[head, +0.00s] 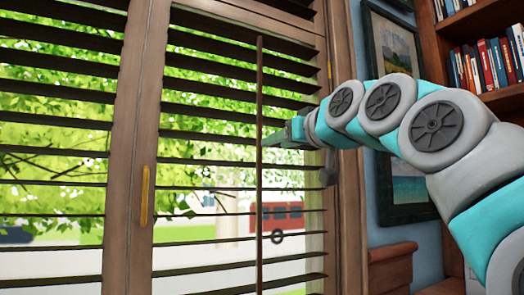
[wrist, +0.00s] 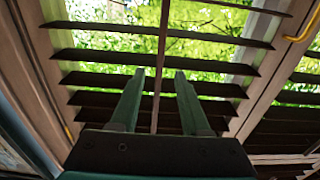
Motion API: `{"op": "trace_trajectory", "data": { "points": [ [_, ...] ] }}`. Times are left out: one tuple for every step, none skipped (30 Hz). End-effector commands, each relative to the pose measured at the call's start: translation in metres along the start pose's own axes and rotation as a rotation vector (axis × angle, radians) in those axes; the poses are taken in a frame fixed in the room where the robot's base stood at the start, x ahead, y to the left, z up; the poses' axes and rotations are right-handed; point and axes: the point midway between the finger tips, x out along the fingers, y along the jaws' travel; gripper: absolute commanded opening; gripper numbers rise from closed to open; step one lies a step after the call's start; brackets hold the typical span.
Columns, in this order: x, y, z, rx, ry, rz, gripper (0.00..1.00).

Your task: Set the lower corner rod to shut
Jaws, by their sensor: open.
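A thin vertical wooden rod (head: 260,85) runs down the front of the right-hand shutter panel in the head view. The slats (head: 205,162) behind it are tilted open, with trees and street showing through the gaps. My gripper (head: 274,138) reaches in from the right to the rod at about mid-picture height. In the wrist view, my gripper (wrist: 158,78) is open, and the rod (wrist: 162,45) passes between its two fingers with a gap on either side. Whether a finger touches the rod lower down is hidden.
A yellow handle (head: 145,195) is on the wooden stile left of this panel. Another slatted panel (head: 55,130) stands further left. On the right are framed pictures (head: 392,50) on a blue wall and a bookcase (head: 510,97) with books, behind my arm.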

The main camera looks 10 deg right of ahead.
Motion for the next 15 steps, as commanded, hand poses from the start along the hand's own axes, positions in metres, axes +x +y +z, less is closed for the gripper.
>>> {"op": "trace_trajectory", "data": {
  "points": [
    [0.002,0.000,0.000,0.000,0.001,0.000,0.46],
    [0.003,0.000,0.000,0.000,0.001,0.000,0.46],
    [0.005,0.000,0.000,0.000,-0.001,0.000,0.46],
    [0.007,0.000,0.000,0.000,-0.002,0.000,0.46],
    [0.010,0.000,0.001,0.000,-0.002,-0.001,0.46],
    [0.013,0.000,0.001,0.000,-0.004,-0.001,0.46],
    [0.017,-0.001,0.002,0.000,-0.004,-0.001,0.46],
    [0.020,-0.001,0.002,0.000,-0.005,-0.001,0.46],
    [0.025,-0.001,0.002,0.000,-0.006,-0.002,0.46],
    [0.029,-0.001,0.002,0.000,-0.006,-0.002,0.46],
    [0.032,-0.001,0.002,0.000,-0.005,-0.002,0.46],
    [0.036,-0.001,0.001,0.001,-0.004,-0.002,0.46],
    [0.040,-0.001,0.001,0.001,-0.003,-0.002,0.46],
    [0.044,-0.001,0.001,0.001,-0.003,-0.002,0.46],
    [0.050,-0.001,0.001,0.001,-0.003,-0.001,0.46]
  ]
}}
